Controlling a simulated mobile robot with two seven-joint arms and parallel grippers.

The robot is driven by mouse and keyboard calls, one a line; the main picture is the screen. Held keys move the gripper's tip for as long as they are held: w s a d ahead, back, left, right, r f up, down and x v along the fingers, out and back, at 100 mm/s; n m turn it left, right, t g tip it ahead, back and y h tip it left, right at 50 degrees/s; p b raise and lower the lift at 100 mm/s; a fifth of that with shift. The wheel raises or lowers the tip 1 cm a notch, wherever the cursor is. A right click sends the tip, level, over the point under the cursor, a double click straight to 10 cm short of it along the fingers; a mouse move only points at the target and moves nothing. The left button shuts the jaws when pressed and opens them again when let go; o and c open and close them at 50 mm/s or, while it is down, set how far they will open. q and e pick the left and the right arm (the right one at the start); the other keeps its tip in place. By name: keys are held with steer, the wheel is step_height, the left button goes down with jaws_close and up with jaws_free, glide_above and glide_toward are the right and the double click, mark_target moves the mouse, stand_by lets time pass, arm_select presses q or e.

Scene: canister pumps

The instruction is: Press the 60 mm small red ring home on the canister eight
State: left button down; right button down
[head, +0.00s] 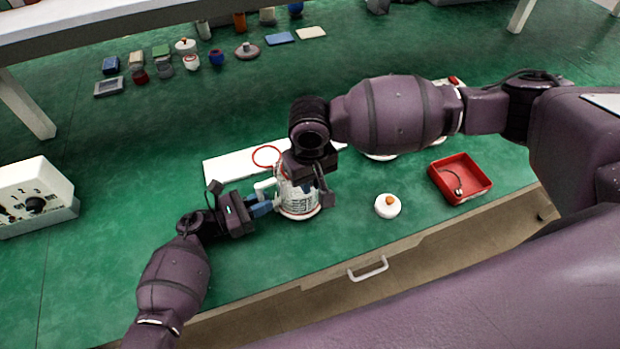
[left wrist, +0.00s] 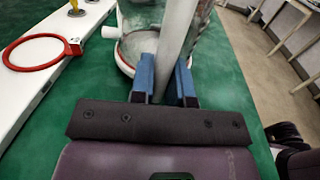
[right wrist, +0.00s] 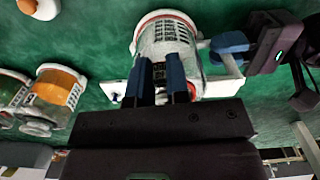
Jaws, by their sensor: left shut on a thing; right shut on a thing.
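A clear canister with a white handle and dark print (head: 298,208) stands upright at the bench's front; I cannot read a number on it. My left gripper (head: 262,208) is shut on its handle (left wrist: 178,35) from the left. My right gripper (head: 316,182) is above the canister, shut at its top end. In the right wrist view, a bit of red (right wrist: 191,91) shows beside the fingers at the canister's near end; the fingers hide most of it, and I cannot tell how it sits. A larger red ring (head: 267,157) with a tab lies on the white board (head: 222,170).
A white lid with an orange knob (head: 388,206) and a red tray (head: 480,186) holding a small part are to the right. Canisters with orange contents (right wrist: 58,90) stand nearby. A white dial box (head: 35,195) is at far left. Small items line the back.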

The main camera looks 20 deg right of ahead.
steer(key=shift+f, duration=0.1)
steer(key=shift+c, duration=2.4)
jaws_free()
steer(key=shift+s+d, duration=0.2)
steer(key=shift+s, duration=0.8)
steer(key=shift+s+d, duration=0.15)
steer(key=shift+s, duration=0.8)
step_height(320, 180, up, 8)
steer(key=shift+f, duration=0.2)
arm_select(q)
steer(key=c, duration=1)
jaws_free()
